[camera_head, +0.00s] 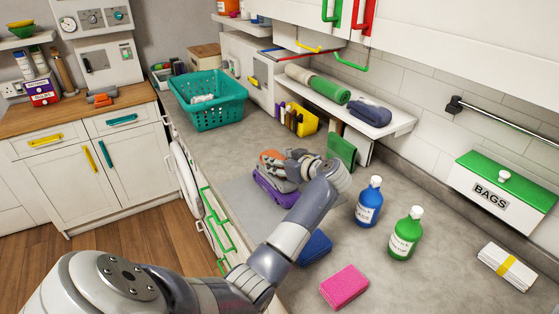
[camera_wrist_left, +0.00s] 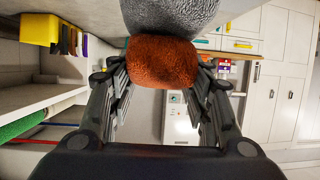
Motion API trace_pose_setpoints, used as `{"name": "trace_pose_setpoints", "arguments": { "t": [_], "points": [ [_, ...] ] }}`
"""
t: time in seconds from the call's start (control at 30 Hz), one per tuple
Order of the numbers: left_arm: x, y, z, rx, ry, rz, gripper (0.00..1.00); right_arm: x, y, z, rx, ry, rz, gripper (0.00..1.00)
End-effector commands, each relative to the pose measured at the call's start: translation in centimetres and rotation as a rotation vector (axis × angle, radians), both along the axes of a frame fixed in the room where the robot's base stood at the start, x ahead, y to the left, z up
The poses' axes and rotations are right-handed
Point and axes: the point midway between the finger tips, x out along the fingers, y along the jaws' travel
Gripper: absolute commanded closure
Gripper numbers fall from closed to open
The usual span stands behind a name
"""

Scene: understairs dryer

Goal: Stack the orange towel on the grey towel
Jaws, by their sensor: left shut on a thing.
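My left gripper (camera_head: 284,160) is over a small towel pile on the worktop, its fingers shut on the orange towel. The orange towel (camera_head: 270,157) shows at the top of the pile, partly hidden by the gripper. In the left wrist view the orange towel (camera_wrist_left: 160,62) sits between the fingertips, and the fluffy grey towel (camera_wrist_left: 168,15) appears right against it; whether its weight rests there I cannot tell. The grey towel (camera_head: 268,174) shows just under the orange one, above a purple towel (camera_head: 274,192). My right gripper is not in view.
A teal basket (camera_head: 208,100) stands behind on the worktop. A blue bottle (camera_head: 368,203) and a green bottle (camera_head: 406,234) stand right of the arm. A pink sponge (camera_head: 344,286) and a blue cloth (camera_head: 315,247) lie nearer. A wall shelf (camera_head: 385,126) overhangs the back.

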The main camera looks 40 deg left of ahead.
Motion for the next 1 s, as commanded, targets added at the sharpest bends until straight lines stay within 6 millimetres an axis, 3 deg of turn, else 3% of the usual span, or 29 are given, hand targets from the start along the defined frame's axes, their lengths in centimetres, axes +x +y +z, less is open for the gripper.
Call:
{"name": "trace_pose_setpoints", "arguments": {
  "t": [0.13, 0.17, 0.23, 0.63, 0.77, 1.0],
  "points": [
    [0.0, 0.0, -0.3, -0.001, 0.001, 0.000, 0.78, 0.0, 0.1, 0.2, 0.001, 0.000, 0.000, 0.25],
    [0.0, 0.0, -0.3, -0.001, 0.001, 0.000, 0.47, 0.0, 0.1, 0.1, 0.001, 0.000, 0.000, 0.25],
    [0.0, 0.0, -0.3, -0.001, 0.000, 0.000, 0.34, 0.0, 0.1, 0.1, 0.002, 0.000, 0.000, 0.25],
    [0.0, 0.0, 0.1, 0.001, -0.002, 0.001, 0.34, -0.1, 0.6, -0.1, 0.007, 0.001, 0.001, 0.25],
    [-0.2, -1.6, 0.5, -0.001, -0.002, -0.003, 0.34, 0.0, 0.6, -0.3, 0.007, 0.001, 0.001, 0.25],
    [-1.3, -6.3, 2.4, -0.005, -0.002, -0.003, 0.34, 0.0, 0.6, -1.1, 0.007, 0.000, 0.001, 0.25]
  ]
}}
